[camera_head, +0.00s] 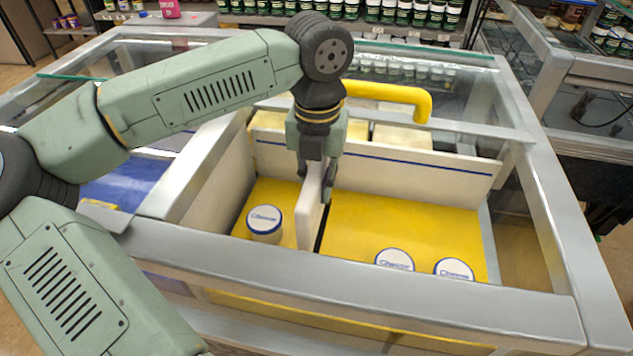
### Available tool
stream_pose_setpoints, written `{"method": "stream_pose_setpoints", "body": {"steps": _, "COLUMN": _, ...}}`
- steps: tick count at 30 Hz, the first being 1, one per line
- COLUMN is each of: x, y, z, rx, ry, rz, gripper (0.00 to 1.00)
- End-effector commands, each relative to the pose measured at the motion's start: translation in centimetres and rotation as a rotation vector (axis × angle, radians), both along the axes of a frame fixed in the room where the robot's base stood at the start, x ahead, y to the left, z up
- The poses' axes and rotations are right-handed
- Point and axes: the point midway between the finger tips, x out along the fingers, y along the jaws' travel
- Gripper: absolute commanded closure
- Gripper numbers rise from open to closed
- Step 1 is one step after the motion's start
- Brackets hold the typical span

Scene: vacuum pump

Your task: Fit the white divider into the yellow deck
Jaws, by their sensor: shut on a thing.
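The white divider (311,213) is an upright thin panel standing across the yellow deck (405,222). My gripper (328,188) is shut on the divider's upper edge from above, near its far end. The divider's lower edge is at or close to a dark slot line in the deck; I cannot tell whether it is seated. It stands close to the long white back wall with a blue stripe (400,170). My fingers hide part of the divider's far end.
A white-lidded tub (264,222) stands left of the divider. Two more tubs, a middle one (394,260) and a right one (454,269), stand at the front right. Grey case rails (380,297) surround the deck. A yellow pipe (395,92) lies behind the back wall.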

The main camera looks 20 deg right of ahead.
Motion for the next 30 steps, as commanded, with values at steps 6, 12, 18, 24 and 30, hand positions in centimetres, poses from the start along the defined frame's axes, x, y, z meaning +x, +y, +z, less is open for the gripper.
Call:
{"method": "stream_pose_setpoints", "body": {"steps": 6, "x": 0.0, "y": 0.0, "z": -2.6, "rx": -0.001, "ry": -0.001, "rz": 0.001, "gripper": 1.00}}
{"method": "stream_pose_setpoints", "body": {"steps": 12, "x": 0.0, "y": 0.0, "z": -4.4, "rx": 0.001, "ry": -0.001, "rz": 0.001, "gripper": 1.00}}
{"method": "stream_pose_setpoints", "body": {"steps": 18, "x": 0.0, "y": 0.0, "z": -5.2, "rx": 0.000, "ry": 0.000, "rz": 0.001, "gripper": 1.00}}
{"method": "stream_pose_setpoints", "body": {"steps": 24, "x": 0.0, "y": 0.0, "z": -5.1, "rx": 0.000, "ry": 0.000, "rz": 0.001, "gripper": 1.00}}
{"method": "stream_pose_setpoints", "body": {"steps": 30, "x": 0.0, "y": 0.0, "z": -5.1, "rx": 0.000, "ry": 0.000, "rz": 0.001, "gripper": 1.00}}
